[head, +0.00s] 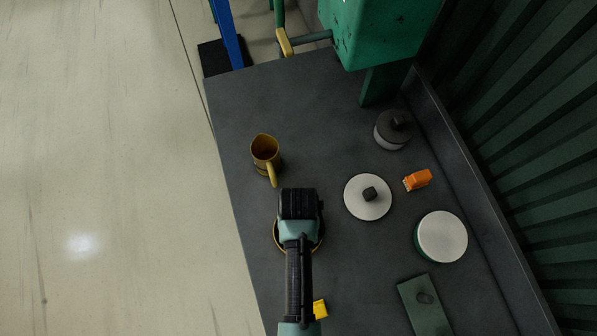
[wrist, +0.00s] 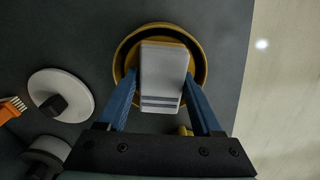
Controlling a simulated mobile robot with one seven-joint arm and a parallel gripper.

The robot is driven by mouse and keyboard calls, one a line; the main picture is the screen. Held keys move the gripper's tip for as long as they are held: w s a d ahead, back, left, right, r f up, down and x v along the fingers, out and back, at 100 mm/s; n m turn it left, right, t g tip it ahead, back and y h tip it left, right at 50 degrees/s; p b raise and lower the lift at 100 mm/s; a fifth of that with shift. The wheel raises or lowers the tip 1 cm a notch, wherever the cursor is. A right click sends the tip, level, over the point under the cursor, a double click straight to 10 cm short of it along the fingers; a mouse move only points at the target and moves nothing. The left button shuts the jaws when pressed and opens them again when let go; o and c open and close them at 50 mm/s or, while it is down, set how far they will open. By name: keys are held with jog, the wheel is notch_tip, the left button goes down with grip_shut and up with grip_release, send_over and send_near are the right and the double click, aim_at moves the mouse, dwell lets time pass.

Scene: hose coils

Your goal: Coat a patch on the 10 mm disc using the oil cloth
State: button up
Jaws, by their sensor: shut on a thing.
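My gripper (head: 299,206) is over a yellow-rimmed round dish (head: 277,240) on the dark bench. In the wrist view my gripper (wrist: 161,78) has its blue fingers shut on a pale grey block-like pad with darker stripes (wrist: 162,70), which appears to be the oil cloth. The pad is over the dish (wrist: 119,62); I cannot tell whether it touches the inside. A flat white disc with a dark knob (head: 357,206) lies right of my gripper and shows at the left in the wrist view (wrist: 76,84). No size marking is readable, so which disc is 10 mm is unclear.
An amber mug (head: 264,147) stands beyond my gripper. To the right are a dark knobbed pot (head: 388,136), an orange brush (head: 417,180), a white-topped round item (head: 442,237) and a green plate (head: 418,316). A yellow item (head: 320,308) is near my arm. The bench's far left is clear.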

jog(key=shift+w+r+p, duration=0.1)
jog(key=shift+r+p, duration=3.3)
jog(key=shift+r, duration=0.05)
jog(key=shift+f, duration=0.1)
